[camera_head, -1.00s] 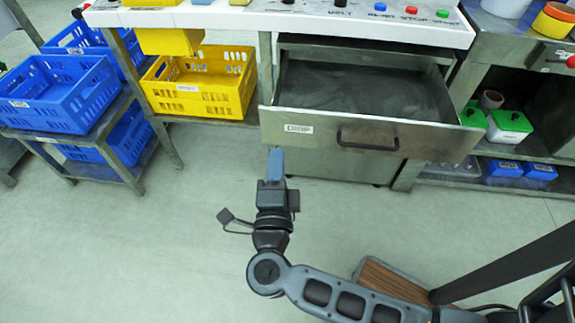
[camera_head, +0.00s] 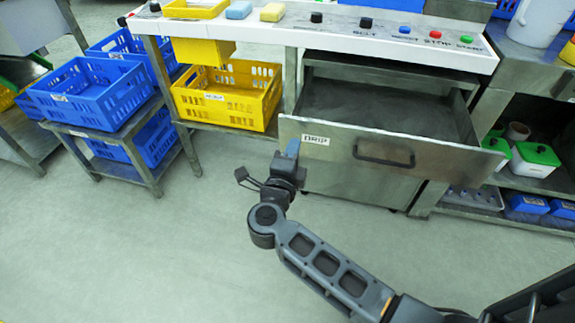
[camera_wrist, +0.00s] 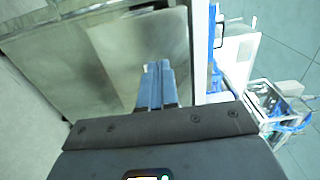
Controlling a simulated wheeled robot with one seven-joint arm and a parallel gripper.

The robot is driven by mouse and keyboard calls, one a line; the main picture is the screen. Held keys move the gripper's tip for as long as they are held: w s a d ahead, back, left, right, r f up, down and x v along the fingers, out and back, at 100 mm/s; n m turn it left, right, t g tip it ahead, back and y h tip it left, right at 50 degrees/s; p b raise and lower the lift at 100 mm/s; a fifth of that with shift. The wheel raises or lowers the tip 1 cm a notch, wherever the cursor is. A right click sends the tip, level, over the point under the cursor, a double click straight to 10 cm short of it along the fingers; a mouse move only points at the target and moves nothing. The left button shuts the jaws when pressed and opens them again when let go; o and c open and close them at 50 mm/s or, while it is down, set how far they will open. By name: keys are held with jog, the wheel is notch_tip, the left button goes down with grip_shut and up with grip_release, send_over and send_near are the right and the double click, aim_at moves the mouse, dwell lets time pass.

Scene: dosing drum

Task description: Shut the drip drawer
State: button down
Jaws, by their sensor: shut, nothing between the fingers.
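The drip drawer (camera_head: 330,152) is a steel drawer that stands pulled out under the worktop, with a label at the left of its front and a dark bar handle (camera_head: 383,153). Its open top shows an empty-looking grey inside. My gripper (camera_head: 293,148) is shut and empty, its blue fingertips in front of the left end of the drawer front, below the label. In the wrist view the closed blue fingers (camera_wrist: 157,80) point at a steel surface. I cannot tell whether they touch it.
A yellow crate (camera_head: 232,97) sits on a shelf left of the drawer. Blue crates (camera_head: 90,92) stand on a low rack further left. A white control panel (camera_head: 400,28) with buttons is above. Open floor lies in front.

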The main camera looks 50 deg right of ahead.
aim_at(299, 133)
jog(key=shift+x, duration=1.5)
jog(key=shift+d, duration=0.15)
jog(key=b+x, duration=0.3)
jog(key=x, duration=2.3)
jog(key=shift+w+d, duration=0.2)
jog(key=shift+d, duration=0.1)
jog(key=shift+w+d, duration=0.1)
jog(key=shift+d, duration=0.15)
jog(key=shift+d+r, duration=0.1)
jog(key=shift+r, duration=0.15)
